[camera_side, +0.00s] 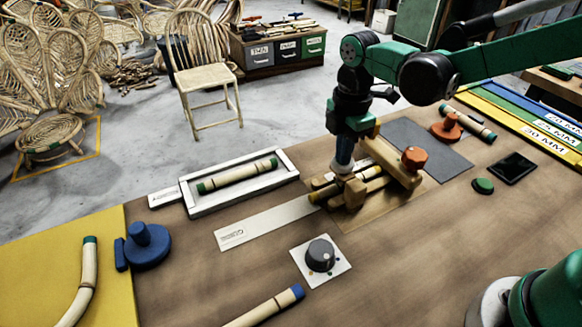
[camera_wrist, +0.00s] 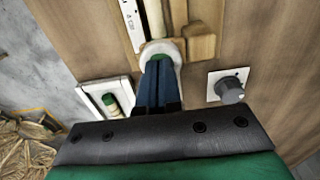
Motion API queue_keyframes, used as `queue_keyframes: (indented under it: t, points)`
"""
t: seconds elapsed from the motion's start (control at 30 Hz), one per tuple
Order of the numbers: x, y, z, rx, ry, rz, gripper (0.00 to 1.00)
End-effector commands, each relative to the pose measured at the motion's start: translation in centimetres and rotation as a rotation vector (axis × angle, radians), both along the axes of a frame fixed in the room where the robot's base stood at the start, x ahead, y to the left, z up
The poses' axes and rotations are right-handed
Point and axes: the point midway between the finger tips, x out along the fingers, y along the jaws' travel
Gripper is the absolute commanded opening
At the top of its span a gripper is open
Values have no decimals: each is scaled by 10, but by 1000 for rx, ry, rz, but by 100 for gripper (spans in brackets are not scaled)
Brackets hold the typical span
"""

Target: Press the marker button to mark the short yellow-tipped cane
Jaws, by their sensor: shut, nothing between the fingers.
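My gripper (camera_side: 345,160) points down at the wooden jig (camera_side: 407,172), its blue fingers shut and empty. A separate green button (camera_side: 483,186) sits on the table at right.
A white tray (camera_side: 190,203) holds a green-tipped cane (camera_side: 237,176). A dial on a white plate (camera_side: 320,255) stands in front of the jig. A blue knobbed piece (camera_side: 148,245) is at left, an orange one (camera_side: 447,128) behind right. The front-right wood is mostly clear.

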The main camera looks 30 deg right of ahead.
Motion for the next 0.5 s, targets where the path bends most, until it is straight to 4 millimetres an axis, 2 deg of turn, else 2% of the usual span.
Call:
queue_keyframes:
  t: [0.03,0.3,0.5]
  points:
    - [0,0,-6,1,-5,0,0]
    - [1,0,-6,2,-9,0,0]
    - [1,0,7,2,-9,0,0]
